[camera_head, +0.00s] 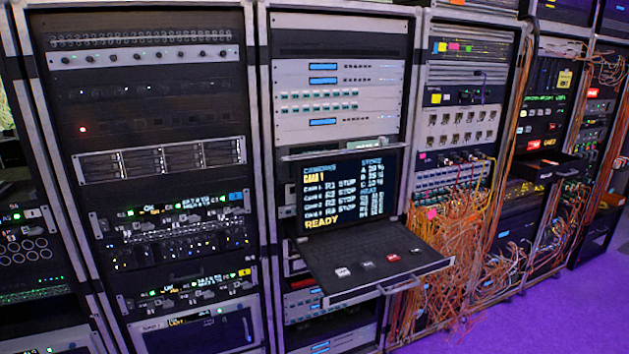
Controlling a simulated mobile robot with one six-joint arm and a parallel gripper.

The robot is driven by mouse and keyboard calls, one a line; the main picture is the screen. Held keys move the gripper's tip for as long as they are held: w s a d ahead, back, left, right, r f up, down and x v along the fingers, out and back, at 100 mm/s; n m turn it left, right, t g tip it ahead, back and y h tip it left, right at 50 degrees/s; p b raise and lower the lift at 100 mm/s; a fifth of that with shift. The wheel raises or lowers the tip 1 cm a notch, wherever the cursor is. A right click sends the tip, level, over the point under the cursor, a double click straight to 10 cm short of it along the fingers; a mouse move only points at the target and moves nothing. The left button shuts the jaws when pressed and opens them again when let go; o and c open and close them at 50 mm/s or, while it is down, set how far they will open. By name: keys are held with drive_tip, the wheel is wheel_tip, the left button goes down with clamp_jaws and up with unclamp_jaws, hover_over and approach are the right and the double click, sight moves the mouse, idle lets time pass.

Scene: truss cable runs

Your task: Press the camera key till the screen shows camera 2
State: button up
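A pull-out console drawer (425,252) sticks out from the middle rack. Its raised screen (346,188) is lit with yellow and white text. A large line near the top reads "CAM 1", several rows below it read "STOP", and "READY" stands at the bottom. My gripper is not in view.
A metal handle (400,286) juts from the drawer's front. Orange cables (450,250) hang in a dense tangle right of the drawer. Equipment racks stand on both sides. The purple floor (560,315) is clear at lower right.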

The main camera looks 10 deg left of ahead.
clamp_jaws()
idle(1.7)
